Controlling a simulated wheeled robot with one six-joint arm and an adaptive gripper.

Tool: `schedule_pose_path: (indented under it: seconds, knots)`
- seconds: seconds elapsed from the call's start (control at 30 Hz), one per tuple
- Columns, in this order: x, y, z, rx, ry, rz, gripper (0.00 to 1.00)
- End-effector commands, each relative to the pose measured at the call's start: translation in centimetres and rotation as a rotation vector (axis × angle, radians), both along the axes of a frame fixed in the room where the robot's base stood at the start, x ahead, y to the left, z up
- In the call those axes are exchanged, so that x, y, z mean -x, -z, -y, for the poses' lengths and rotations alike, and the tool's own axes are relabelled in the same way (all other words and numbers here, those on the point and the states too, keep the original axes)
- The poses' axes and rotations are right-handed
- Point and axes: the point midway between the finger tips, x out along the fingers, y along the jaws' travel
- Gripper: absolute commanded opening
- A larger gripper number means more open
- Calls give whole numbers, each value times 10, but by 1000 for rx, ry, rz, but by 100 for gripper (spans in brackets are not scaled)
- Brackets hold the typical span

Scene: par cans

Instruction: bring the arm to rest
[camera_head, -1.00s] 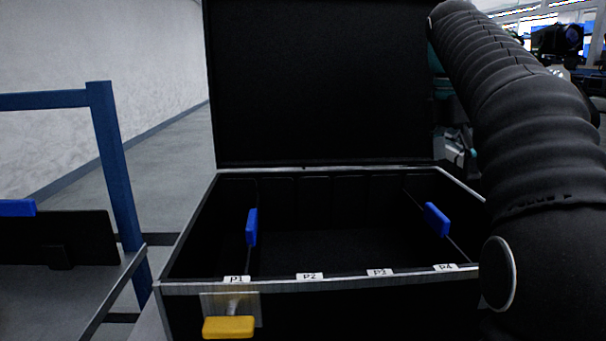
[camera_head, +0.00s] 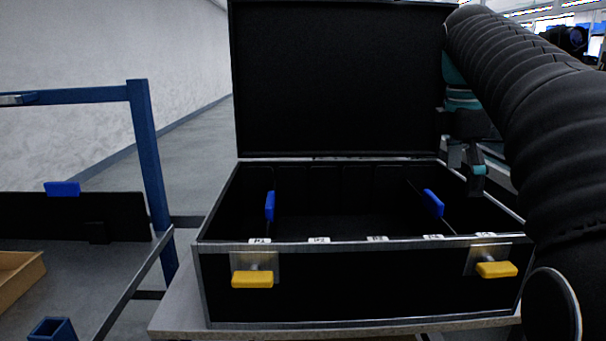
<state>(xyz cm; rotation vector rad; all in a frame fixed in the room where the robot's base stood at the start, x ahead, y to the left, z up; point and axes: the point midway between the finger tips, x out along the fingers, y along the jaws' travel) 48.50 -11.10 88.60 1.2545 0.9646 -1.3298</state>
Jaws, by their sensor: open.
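My black-sleeved arm (camera_head: 545,120) runs down the right side of the view, bent with its far end beyond the case's right side. My gripper (camera_head: 472,170) shows partly behind the arm, at the right of the raised lid, pointing down. It is open, and nothing shows in it. The black case (camera_head: 350,285) stands open on a table, its lid (camera_head: 340,80) upright at the back. Two dividers with blue tabs, left (camera_head: 270,206) and right (camera_head: 432,203), stand inside. The rest of the case's inside looks empty, though it is dark.
Yellow latches, left (camera_head: 252,279) and right (camera_head: 496,270), stick out in front. At left are a blue-framed bench (camera_head: 148,150), a black panel with a blue tab (camera_head: 62,189), a wooden tray (camera_head: 20,275) and a blue square holder (camera_head: 52,330). Floor shows between bench and case.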

Motion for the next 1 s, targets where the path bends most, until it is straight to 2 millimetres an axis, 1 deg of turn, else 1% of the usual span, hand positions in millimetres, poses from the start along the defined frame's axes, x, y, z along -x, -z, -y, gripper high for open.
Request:
schedule_pose_path:
  seconds: [0.17,0.27,0.37,0.57,0.7,0.9,1.0]
  knots:
    - [16,7,-15,-15,118,62,100]
    - [29,16,-25,-36,216,110,100]
    - [48,29,-39,-69,345,171,100]
    - [90,70,-66,-170,636,292,100]
    - [121,106,-82,-262,846,362,100]
    - [163,162,-101,-403,1128,428,100]
    - [177,184,-106,-459,1231,444,100]
